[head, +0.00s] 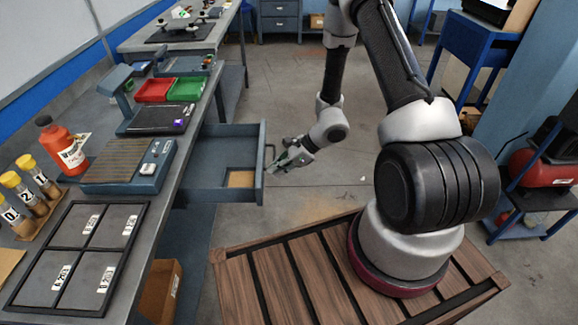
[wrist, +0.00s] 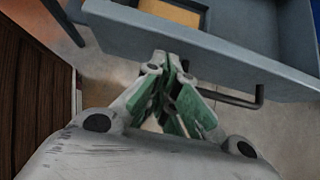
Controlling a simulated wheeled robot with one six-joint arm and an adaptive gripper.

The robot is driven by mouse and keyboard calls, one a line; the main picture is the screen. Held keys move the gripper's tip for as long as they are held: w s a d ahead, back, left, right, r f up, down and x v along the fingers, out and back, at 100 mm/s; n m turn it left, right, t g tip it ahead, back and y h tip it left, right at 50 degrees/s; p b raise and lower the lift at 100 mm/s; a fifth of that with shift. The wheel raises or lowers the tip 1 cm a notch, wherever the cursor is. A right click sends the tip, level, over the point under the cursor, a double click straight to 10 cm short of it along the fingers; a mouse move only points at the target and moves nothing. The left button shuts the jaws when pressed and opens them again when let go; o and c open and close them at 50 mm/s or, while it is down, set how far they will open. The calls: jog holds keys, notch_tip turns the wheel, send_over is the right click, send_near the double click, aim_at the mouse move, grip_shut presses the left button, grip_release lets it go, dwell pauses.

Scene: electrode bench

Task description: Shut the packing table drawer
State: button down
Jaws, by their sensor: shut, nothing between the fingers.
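The packing table drawer (head: 222,155) is pulled out to the right from under the long bench (head: 185,150). Its front panel (head: 262,165) faces my arm, and a tan block or card (head: 240,179) lies inside. My gripper (head: 272,170) is shut and empty, close to the outer side of the drawer front. In the wrist view the gripper tips (wrist: 172,62) are by the drawer front (wrist: 215,50), near the dark bar handle (wrist: 235,100). I cannot tell whether they touch it.
The bench carries a red bin (head: 155,89), a green bin (head: 187,88), an orange bottle (head: 62,147) and a framed tray (head: 75,250). A cardboard box (head: 160,290) is below the bench. The floor (head: 290,90) beyond the drawer is clear. A blue rack (head: 545,185) stands right.

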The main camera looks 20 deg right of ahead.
jog(key=shift+w+a, duration=0.15)
jog(key=shift+a, duration=0.3)
jog(key=shift+a, duration=0.1)
jog(key=w+a, duration=0.2)
jog(key=a, duration=0.5)
jog(key=w+a, duration=0.2)
jog(key=a, duration=0.5)
jog(key=w+a, duration=0.3)
jog(key=a, duration=0.5)
jog(key=shift+w+a+r, duration=0.1)
jog(key=shift+w+a, duration=0.05)
jog(key=shift+a, duration=0.05)
